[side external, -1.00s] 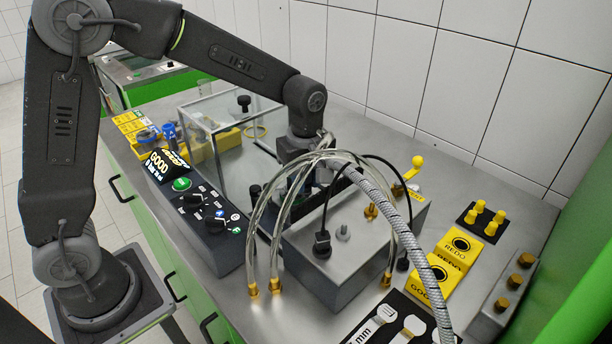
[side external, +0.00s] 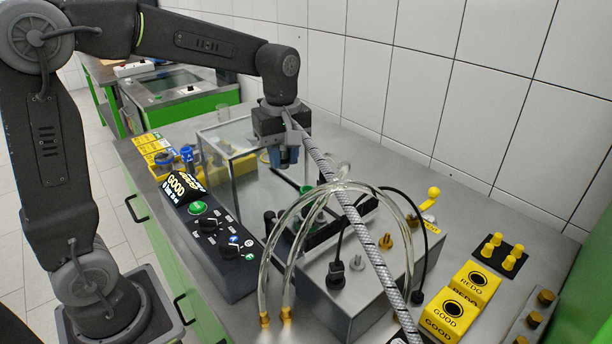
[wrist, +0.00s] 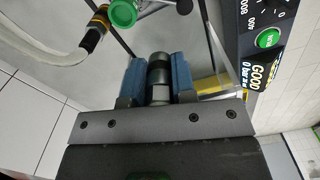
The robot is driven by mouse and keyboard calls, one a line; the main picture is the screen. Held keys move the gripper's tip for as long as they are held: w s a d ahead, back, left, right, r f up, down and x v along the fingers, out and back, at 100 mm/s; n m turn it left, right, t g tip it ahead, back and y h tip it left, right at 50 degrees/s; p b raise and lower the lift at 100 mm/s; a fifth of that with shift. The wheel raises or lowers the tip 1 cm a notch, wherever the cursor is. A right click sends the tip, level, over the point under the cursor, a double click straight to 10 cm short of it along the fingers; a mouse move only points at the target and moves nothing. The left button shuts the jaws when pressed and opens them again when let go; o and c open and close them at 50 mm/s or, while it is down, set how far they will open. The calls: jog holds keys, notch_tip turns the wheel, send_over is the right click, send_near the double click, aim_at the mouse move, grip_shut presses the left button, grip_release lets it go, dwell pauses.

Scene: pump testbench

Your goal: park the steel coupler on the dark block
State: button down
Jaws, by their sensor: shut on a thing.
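My gripper (side external: 285,160) hangs above the bench beside the clear box, pointing down. In the wrist view its blue fingers (wrist: 158,80) are shut on the steel coupler (wrist: 159,72), a short grey cylinder with dark bands. In the side view the coupler is too small and too hidden between the fingers to make out. A dark bar-shaped piece (side external: 325,232) lies below and to the right of my gripper, by the grey metal box; I cannot tell whether it is the dark block. A green round part (wrist: 123,13) shows ahead in the wrist view.
A braided hose (side external: 352,218) crosses in front of the grey metal box (side external: 350,300), and clear tubes (side external: 275,255) arch over it. The clear box (side external: 228,150) and control panel (side external: 215,240) stand left.

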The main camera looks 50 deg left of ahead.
jog(key=a+r, duration=0.1)
jog(key=a, duration=0.1)
send_over(359, 255)
jog(key=shift+f, duration=2.85)
jog(key=shift+f, duration=0.25)
jog(key=shift+f, duration=0.35)
jog(key=shift+f, duration=0.9)
jog(key=c, duration=0.9)
grip_release()
jog(key=shift+o, duration=0.2)
